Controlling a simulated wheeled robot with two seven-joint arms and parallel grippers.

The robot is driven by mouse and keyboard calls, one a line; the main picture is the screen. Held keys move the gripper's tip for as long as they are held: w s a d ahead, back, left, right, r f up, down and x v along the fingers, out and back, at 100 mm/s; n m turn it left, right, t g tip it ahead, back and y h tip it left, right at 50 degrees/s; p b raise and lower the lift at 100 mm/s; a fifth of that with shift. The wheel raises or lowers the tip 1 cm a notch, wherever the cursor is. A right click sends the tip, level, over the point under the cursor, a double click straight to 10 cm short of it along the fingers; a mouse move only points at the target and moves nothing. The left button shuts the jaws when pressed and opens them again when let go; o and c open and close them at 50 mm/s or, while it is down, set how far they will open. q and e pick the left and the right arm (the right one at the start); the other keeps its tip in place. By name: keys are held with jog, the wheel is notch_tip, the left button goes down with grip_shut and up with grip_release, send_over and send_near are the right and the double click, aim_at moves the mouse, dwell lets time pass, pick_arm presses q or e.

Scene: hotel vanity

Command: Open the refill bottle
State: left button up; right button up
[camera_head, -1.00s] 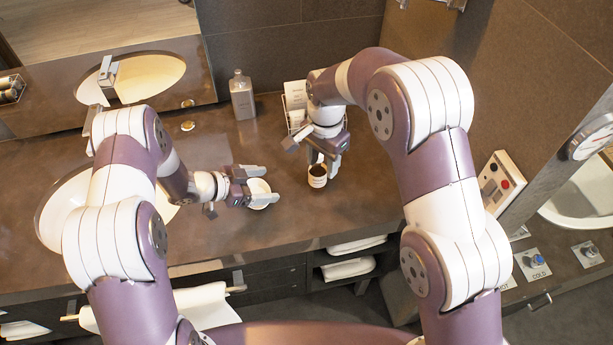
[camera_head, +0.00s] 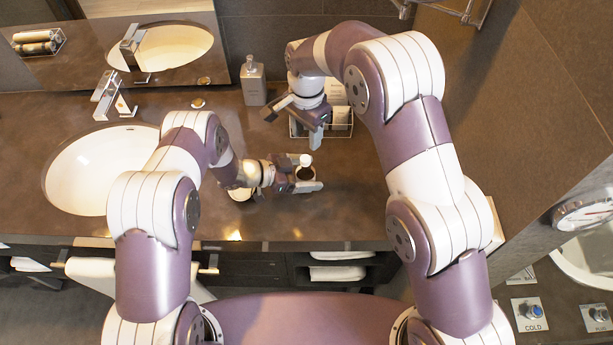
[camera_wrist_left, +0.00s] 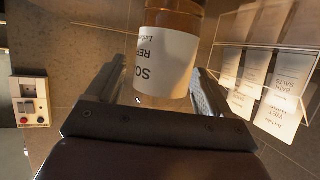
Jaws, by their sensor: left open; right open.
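The refill bottle (camera_head: 305,173) stands on the counter, with a small white top and a dark amber body. In the left wrist view its amber body and white label (camera_wrist_left: 168,60) fill the space between my fingers, the print upside down; its top is out of that view. My left gripper (camera_head: 308,174) is open, with one finger on either side of the bottle. I cannot tell if the fingers touch it. My right gripper (camera_head: 316,140) is open and points down, behind and above the bottle, apart from it.
A white round item (camera_head: 240,194) lies under my left wrist. A sink (camera_head: 95,170) is on the left. The counter (camera_head: 355,195) right of the bottle is clear.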

aim_at(304, 158)
pick_arm(q)
jog(key=shift+c, duration=0.3)
jog(key=shift+a, duration=0.1)
jog(key=c, duration=0.5)
pick_arm(e)
jog(key=shift+a, duration=0.1)
pick_arm(q)
jog(key=shift+a, duration=0.15)
grip_shut()
pick_arm(e)
jog(key=shift+a, duration=0.15)
jog(key=shift+c, duration=0.3)
jog(key=shift+s, duration=0.1)
jog(key=shift+c, duration=0.6)
jog(key=shift+m, duration=0.8)
jog(key=m, duration=0.5)
jog(key=shift+m, duration=0.4)
jog(key=m, duration=0.6)
jog(key=shift+a, duration=0.1)
jog(key=m, duration=0.3)
jog(key=shift+m, duration=0.4)
jog(key=shift+f+m, duration=0.15)
jog(key=shift+m, duration=0.15)
notch_tip(304, 158, down, 8)
jog(key=shift+r, duration=0.2)
